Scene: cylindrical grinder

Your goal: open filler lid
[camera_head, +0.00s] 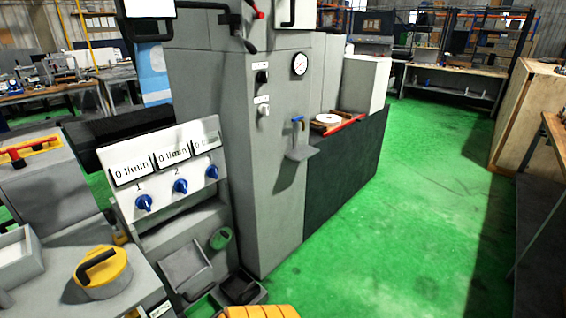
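A round yellow lid (114,281) with a black bar handle (97,264) on top sits on a grey cabinet at the lower left. It looks like the filler lid and appears to lie flat and closed on the cabinet top. Neither of my grippers shows in the head view, so where they are relative to the lid cannot be seen.
Right of the lid stands a grey panel (165,180) with blue knobs and "0 l/min" displays. A tall grey machine column (270,190) stands behind it. A yellow ribbed object (262,312) is cut off at the bottom edge. Green floor (410,210) is clear at right.

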